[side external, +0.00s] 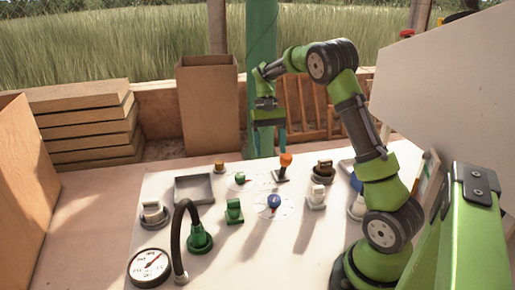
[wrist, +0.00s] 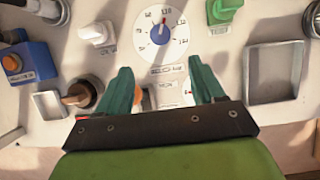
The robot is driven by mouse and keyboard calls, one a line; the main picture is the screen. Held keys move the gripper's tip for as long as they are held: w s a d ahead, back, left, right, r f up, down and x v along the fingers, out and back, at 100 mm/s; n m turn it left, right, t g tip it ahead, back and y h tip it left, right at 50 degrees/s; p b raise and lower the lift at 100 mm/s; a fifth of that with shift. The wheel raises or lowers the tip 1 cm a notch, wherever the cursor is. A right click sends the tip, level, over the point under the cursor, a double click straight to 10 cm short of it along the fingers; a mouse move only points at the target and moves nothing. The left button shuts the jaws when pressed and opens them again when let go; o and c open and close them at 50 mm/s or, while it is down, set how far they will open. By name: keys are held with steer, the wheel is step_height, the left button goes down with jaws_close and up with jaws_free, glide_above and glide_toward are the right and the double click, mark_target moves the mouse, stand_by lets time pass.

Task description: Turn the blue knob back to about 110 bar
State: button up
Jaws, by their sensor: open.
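The blue knob (side external: 274,201) sits on a round white dial on the light panel, near its middle. In the wrist view the blue knob (wrist: 160,34) shows at the top centre, with a red pointer mark toward the upper edge; the dial numbers are too blurred to read surely. My gripper (side external: 267,150) is open and empty, above the far side of the panel, apart from the knob. In the wrist view its two teal fingers (wrist: 160,78) are spread below the dial. A round pressure gauge (side external: 150,267) with a red needle stands at the near left; its reading is unclear.
An orange-topped lever (side external: 283,166) stands close behind the knob. A green rocker (side external: 234,211), a grey tray (side external: 194,188) and a black hose (side external: 181,225) lie to the left. A white-topped switch (side external: 316,196) stands to the right.

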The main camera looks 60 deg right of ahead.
steer(key=shift+v, duration=1.2)
steer(key=s+a+r+n+t, duration=0.1)
steer(key=s+a+r+t, duration=0.1)
steer(key=a, duration=0.5)
steer(key=s+a+r+n+t, duration=0.2)
steer(key=s+a+t, duration=0.3)
steer(key=a, duration=0.3)
steer(key=s+a+r+n+t+h, duration=0.1)
steer(key=s+a+r+n+t, duration=0.1)
steer(key=s+a, duration=0.4)
steer(key=shift+a+r+t, duration=0.6)
steer(key=shift+a+t, duration=0.1)
steer(key=shift+s, duration=0.15)
